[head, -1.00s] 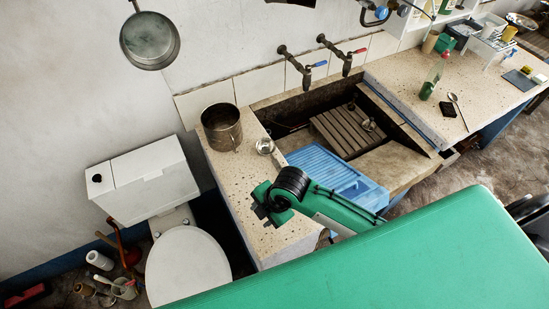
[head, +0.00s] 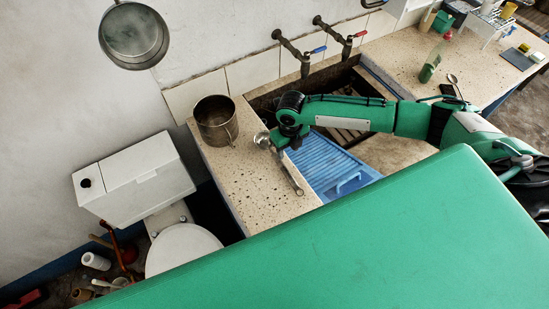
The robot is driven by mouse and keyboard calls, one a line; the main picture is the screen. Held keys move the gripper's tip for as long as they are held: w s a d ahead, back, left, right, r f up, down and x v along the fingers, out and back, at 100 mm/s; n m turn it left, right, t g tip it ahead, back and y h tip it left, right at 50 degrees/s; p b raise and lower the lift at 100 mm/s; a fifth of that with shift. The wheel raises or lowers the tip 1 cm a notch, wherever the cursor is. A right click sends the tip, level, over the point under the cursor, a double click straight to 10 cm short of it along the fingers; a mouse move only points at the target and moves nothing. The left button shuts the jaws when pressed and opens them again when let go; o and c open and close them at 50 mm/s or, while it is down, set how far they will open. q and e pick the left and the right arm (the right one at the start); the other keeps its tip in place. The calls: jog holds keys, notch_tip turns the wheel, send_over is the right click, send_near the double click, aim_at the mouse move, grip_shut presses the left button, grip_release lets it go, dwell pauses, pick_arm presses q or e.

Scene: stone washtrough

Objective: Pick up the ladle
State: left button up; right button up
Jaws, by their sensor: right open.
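The metal ladle (head: 290,176) lies on the speckled stone counter left of the basin. Its bowl (head: 261,139) is near the metal pot, and its handle runs toward the front right, beside the blue drainer. My right gripper (head: 279,143) is open and hangs over the ladle near its bowl end, hiding part of the handle. The fingertips are small and dark, so I cannot tell whether they touch it. My left gripper is not in view.
A metal pot (head: 215,121) stands just behind the ladle. A blue drainer (head: 326,166) sits in the basin to the right. Taps (head: 292,52) stick out from the wall above. A green bottle (head: 429,68) stands on the right counter. A pan (head: 133,37) hangs upper left.

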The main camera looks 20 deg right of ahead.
jog(key=b, duration=0.6)
send_over(285, 170)
notch_tip(285, 170, down, 8)
jog(key=shift+d, duration=0.15)
notch_tip(285, 170, down, 5)
jog(key=b, duration=0.5)
jog(key=shift+c, duration=0.4)
grip_shut()
